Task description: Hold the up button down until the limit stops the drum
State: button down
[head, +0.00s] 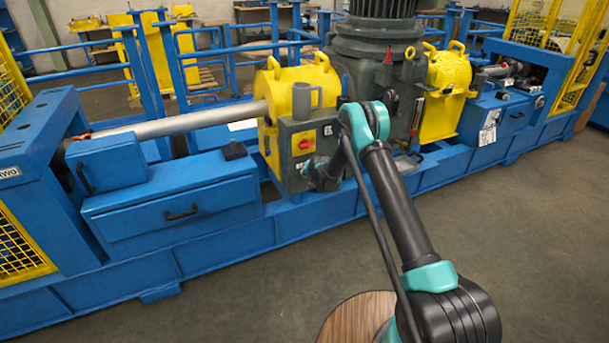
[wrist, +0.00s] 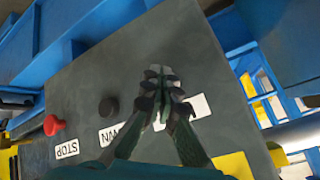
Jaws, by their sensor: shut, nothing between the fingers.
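In the wrist view the grey control panel (wrist: 85,80) carries a red button (wrist: 54,125) labelled STOP and a black button (wrist: 108,108) beside a partly covered label ending in "WN". My gripper (wrist: 163,78) is shut, with its fingertips over the panel to the right of the black button. A partly covered white label (wrist: 197,107) lies beside the fingers. The up button is not visible; the fingers may hide it, and I cannot tell whether they touch anything. In the head view my gripper (head: 322,180) is at the front of the grey box (head: 293,170). I cannot pick out the drum or the limit.
A steel shaft (head: 185,122) runs left from the yellow housing (head: 275,92). Blue frames surround the machine. The floor (head: 510,230) at right is clear.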

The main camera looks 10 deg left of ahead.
jog(key=shift+s+d, duration=0.1)
jog(key=shift+s, duration=0.05)
jog(key=shift+s+d, duration=0.45)
jog(key=shift+s, duration=0.15)
jog(key=shift+s+d, duration=0.7)
jog(key=shift+s, duration=0.35)
jog(key=shift+s+d, duration=0.7)
jog(key=shift+s, duration=0.35)
jog(key=s+d+r+h, duration=0.1)
jog(key=s+d+r, duration=0.5)
jog(key=d+r, duration=0.55)
jog(key=s+d+r+n+g+h, duration=0.1)
jog(key=s+d+r, duration=0.4)
jog(key=s+r, duration=0.15)
jog(key=s+d+r+g+h, duration=0.1)
jog(key=s+d+r, duration=0.35)
jog(key=s, duration=0.35)
jog(key=s+d, duration=0.3)
jog(key=s, duration=0.6)
jog(key=s+d+g, duration=0.1)
jog(key=s+d, duration=0.3)
jog(key=s, duration=0.6)
jog(key=s+d+h, duration=0.1)
jog(key=s+d, duration=0.3)
jog(key=s, duration=0.6)
jog(key=shift+s+n+g, duration=0.15)
jog(key=shift+n+g, duration=0.15)
jog(key=shift+n, duration=0.1)
